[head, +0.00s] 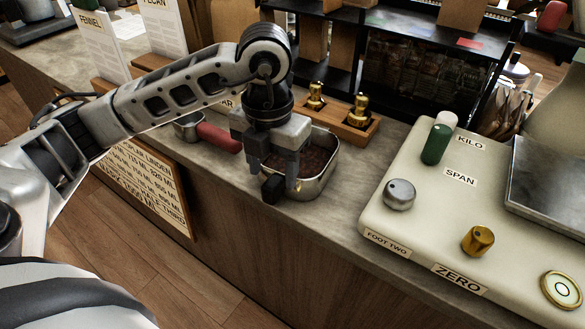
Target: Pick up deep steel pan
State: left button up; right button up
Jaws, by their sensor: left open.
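The deep steel pan (325,181) stands on the grey counter, a rounded rectangular metal pan with dark brown contents. My left gripper (281,188) is open, pointing down over the pan's near left side. One finger shows at the pan's outer front left and the other over its inside; whether they touch the wall cannot be told. The gripper hides the left part of the pan. My right gripper is not in view.
A red-handled scoop (219,138) lies left of the pan. A wooden block with brass weights (347,124) stands behind it. A cream scale (400,228) with knobs fills the right. The counter's front edge runs close before the pan.

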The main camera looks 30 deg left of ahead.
aim_at(274, 180)
pick_arm(q)
jog(key=shift+f+p, duration=0.55)
jog(key=shift+f, duration=2.3)
grip_shut()
jog(key=shift+w+r, duration=0.1)
jog(key=shift+r, duration=0.45)
jog(key=shift+d+r, duration=0.2)
jog(key=shift+r, duration=1.05)
jog(key=s+d+r, duration=0.4)
jog(key=d+r, duration=0.5)
jog(key=d, duration=0.4)
jog(key=shift+r+b, duration=0.2)
jog(key=shift+b, duration=0.25)
